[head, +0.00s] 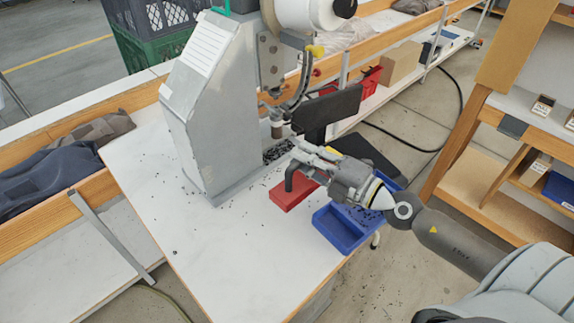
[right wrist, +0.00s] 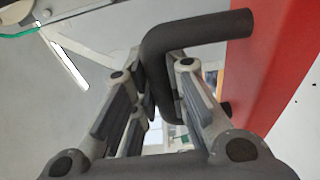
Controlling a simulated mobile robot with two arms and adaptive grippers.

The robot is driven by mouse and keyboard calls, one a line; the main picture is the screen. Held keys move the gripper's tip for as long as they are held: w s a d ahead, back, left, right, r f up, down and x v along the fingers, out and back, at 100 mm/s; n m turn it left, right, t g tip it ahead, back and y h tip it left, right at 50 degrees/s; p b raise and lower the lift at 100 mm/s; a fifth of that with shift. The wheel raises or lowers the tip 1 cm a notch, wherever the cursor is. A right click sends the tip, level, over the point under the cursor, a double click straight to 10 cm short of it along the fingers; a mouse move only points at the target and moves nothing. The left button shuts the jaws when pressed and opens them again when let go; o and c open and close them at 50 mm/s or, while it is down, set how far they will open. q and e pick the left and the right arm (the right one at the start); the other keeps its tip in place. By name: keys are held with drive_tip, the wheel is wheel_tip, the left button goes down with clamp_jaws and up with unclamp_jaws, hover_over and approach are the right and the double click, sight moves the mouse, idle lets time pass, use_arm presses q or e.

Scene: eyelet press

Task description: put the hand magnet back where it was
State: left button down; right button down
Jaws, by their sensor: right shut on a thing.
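The hand magnet is a flat red block (head: 287,197) with a bent black handle. In the head view it is at the table's right side, beside the press and left of the blue tray. I cannot tell whether its underside touches the table. My right gripper (head: 300,170) is shut on the handle. In the right wrist view the black handle (right wrist: 200,35) runs between the fingers (right wrist: 165,105), and the red block (right wrist: 275,75) fills the right side. The gripper hides part of the magnet in the head view. My left gripper is not in view.
The grey press (head: 215,110) stands on the white table (head: 215,245), with small black bits scattered around it. A blue divided tray (head: 338,230) sits at the table's right edge, below my right arm. A black panel (head: 335,108) is behind my gripper. The front of the table is mostly clear.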

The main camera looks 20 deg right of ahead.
drive_tip(key=w+d+f+b, duration=0.1)
drive_tip(key=w+f+b, duration=0.2)
drive_tip(key=w+f, duration=0.1)
drive_tip(key=w+d+f+b, duration=0.2)
drive_tip(key=w+f, duration=0.2)
drive_tip(key=w+d+f+b, duration=0.1)
drive_tip(key=w+f+b, duration=0.2)
drive_tip(key=w+f, duration=0.1)
drive_tip(key=shift+d+b, duration=0.15)
drive_tip(key=shift+b, duration=0.15)
drive_tip(key=shift+s, duration=0.1)
drive_tip(key=shift+f, duration=0.15)
drive_tip(key=c, duration=1.9)
unclamp_jaws()
drive_tip(key=shift+f, duration=0.2)
drive_tip(key=o, duration=0.5)
drive_tip(key=shift+c, duration=0.2)
drive_tip(key=shift+r, duration=0.15)
